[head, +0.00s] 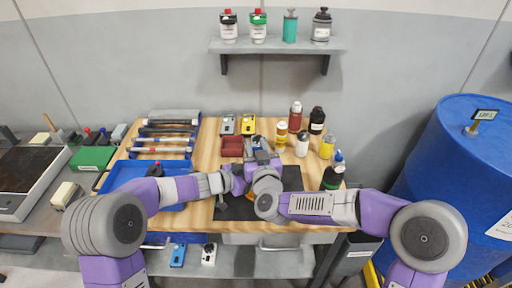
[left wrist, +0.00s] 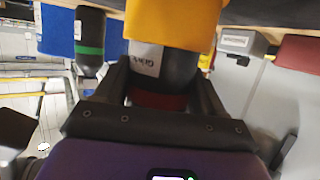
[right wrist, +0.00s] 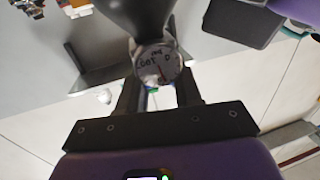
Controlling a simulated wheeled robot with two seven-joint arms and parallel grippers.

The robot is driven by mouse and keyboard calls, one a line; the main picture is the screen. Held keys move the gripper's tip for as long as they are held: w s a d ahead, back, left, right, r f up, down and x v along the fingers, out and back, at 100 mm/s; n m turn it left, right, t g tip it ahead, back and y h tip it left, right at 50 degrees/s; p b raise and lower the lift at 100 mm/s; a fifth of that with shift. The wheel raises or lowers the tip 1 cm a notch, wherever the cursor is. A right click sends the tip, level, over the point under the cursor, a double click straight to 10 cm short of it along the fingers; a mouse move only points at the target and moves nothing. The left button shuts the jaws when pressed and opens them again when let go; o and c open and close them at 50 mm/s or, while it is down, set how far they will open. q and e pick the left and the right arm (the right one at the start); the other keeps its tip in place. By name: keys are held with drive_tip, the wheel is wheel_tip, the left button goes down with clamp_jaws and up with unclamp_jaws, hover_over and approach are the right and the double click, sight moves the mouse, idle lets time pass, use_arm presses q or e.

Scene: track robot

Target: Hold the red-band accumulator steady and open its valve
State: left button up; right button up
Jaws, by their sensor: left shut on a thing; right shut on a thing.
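The red-band accumulator (left wrist: 182,68) is a dark cylinder with a white label and a red band (left wrist: 158,101). In the left wrist view my left gripper (left wrist: 160,92) is shut on it, one finger on each side. In the right wrist view my right gripper (right wrist: 158,88) is shut beside a round dial gauge (right wrist: 157,63) below a dark rounded body (right wrist: 138,14). The valve itself is not clearly distinguishable there. In the head view both grippers meet over the dark mat (head: 290,178), and my arms hide most of the accumulator.
Several bottles (head: 302,143) stand right of the grippers; a blue tray (head: 122,172) lies left. A wall shelf (head: 278,46) and blue drum (head: 455,150) stand beyond.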

use_arm(q)
drive_tip(key=shift+d, duration=0.15)
use_arm(e)
drive_tip(key=shift+m+h, duration=1.2)
drive_tip(key=shift+h, duration=0.7)
drive_tip(key=shift+d, duration=0.1)
drive_tip(key=o, duration=0.8)
drive_tip(key=shift+o, duration=0.2)
drive_tip(key=s, duration=1.2)
use_arm(q)
drive_tip(key=o, duration=1.5)
drive_tip(key=shift+c, duration=0.2)
drive_tip(key=shift+a, duration=0.2)
